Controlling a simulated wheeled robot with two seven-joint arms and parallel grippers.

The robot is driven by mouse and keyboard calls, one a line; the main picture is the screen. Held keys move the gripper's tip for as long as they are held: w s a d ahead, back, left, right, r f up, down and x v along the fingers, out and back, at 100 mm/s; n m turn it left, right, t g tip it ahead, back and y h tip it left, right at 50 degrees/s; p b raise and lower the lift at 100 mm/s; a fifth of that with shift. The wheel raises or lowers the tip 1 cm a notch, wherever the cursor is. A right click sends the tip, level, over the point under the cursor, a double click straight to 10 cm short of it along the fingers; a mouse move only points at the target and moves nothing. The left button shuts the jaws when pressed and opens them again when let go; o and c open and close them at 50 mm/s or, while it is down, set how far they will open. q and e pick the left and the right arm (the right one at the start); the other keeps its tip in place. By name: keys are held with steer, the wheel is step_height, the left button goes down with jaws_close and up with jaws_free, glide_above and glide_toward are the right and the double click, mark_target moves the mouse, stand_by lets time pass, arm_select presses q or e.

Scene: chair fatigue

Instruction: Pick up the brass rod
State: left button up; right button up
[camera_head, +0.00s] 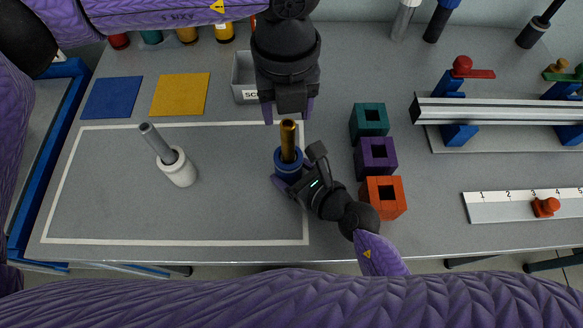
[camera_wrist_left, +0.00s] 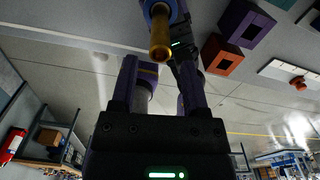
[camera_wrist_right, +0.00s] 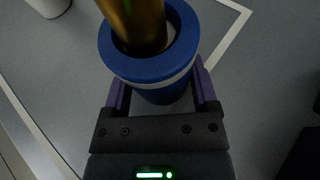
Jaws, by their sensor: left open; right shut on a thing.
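The brass rod (camera_head: 288,138) stands nearly upright in a blue cylindrical holder (camera_head: 289,164), its upper part sticking out; its lower end is hidden inside. My right gripper (camera_head: 283,180) is shut on the holder near the mat's right edge. The right wrist view shows the holder (camera_wrist_right: 150,72) between its fingers, with the rod (camera_wrist_right: 137,20) rising from it. My left gripper (camera_head: 286,112) is open and empty, pointing down over the rod's top. In the left wrist view the rod's tip (camera_wrist_left: 160,48) lies beyond the fingertips and apart from them.
A white holder with a grey rod (camera_head: 177,167) stands on the outlined area to the left. Teal (camera_head: 369,120), purple (camera_head: 376,156) and orange (camera_head: 384,196) blocks stand close right of my right gripper. A grey bin (camera_head: 243,78) sits behind, beside my left gripper.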

arm_select(q)
steer(key=shift+o, duration=0.9)
steer(key=shift+s+d+f, duration=0.15)
steer(key=s+d+g+h, duration=0.4)
steer(key=s+d+h, duration=0.2)
steer(key=h, duration=0.5)
step_height(320, 180, up, 3)
steer(key=n+t+h, duration=0.2)
steer(key=h, duration=0.2)
steer(key=n+t+y, duration=0.5)
steer(key=n+t, duration=0.6)
steer(key=n, duration=1.2)
glide_toward(283, 151)
steer(key=x, duration=1.1)
steer(key=shift+w+d, duration=0.1)
jaws_close()
